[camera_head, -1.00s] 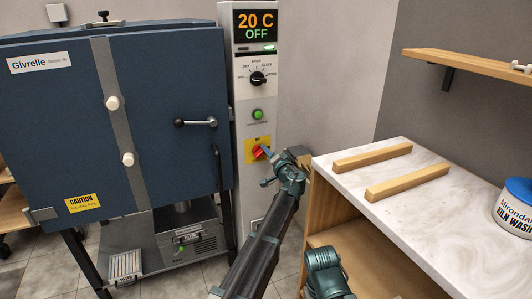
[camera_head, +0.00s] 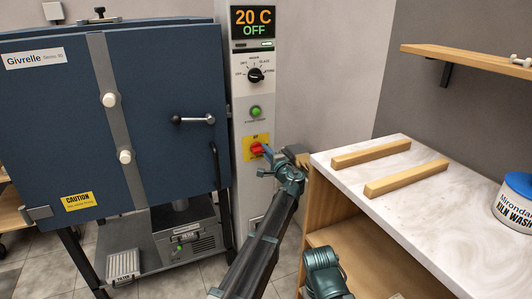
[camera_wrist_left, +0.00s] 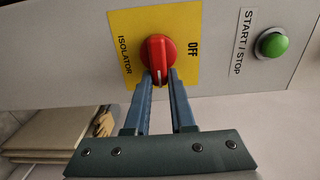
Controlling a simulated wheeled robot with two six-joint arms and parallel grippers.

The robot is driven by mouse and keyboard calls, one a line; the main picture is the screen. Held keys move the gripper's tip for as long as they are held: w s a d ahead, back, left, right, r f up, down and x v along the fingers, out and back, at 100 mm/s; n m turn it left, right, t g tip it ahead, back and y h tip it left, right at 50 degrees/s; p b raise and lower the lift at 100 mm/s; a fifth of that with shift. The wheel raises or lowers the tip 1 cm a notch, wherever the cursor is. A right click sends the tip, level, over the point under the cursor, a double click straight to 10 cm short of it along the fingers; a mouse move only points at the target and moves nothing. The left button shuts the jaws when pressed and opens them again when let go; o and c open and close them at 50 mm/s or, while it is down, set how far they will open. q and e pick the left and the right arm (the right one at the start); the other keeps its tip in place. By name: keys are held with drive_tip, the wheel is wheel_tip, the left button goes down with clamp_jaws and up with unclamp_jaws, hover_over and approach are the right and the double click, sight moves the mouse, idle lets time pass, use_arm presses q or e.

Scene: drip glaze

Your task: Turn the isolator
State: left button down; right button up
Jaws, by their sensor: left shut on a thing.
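The isolator is a red rotary knob (camera_head: 256,149) on a yellow plate (camera_head: 249,156), low on the grey control column. My left gripper (camera_head: 267,153) reaches it from the right. In the left wrist view, its two blue fingers (camera_wrist_left: 161,77) sit on either side of the lower end of the red knob (camera_wrist_left: 154,50), shut on it. That view is rotated: the word OFF lies to the knob's right and ISOLATOR to its left. A small white mark on the knob lies between the fingers, a quarter turn from OFF.
Above the isolator are a green start/stop button (camera_head: 255,112), a black dial (camera_head: 255,75) and a display (camera_head: 252,20) reading 20 C OFF. The blue kiln (camera_head: 155,120) is shut, left of the column. A marble-topped cabinet (camera_head: 430,200) stands close at the right.

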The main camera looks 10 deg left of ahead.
idle(0.4)
use_arm(q)
drive_tip(key=c, duration=0.8)
unclamp_jaws()
drive_tip(key=shift+o, duration=0.2)
drive_tip(key=shift+s, duration=0.1)
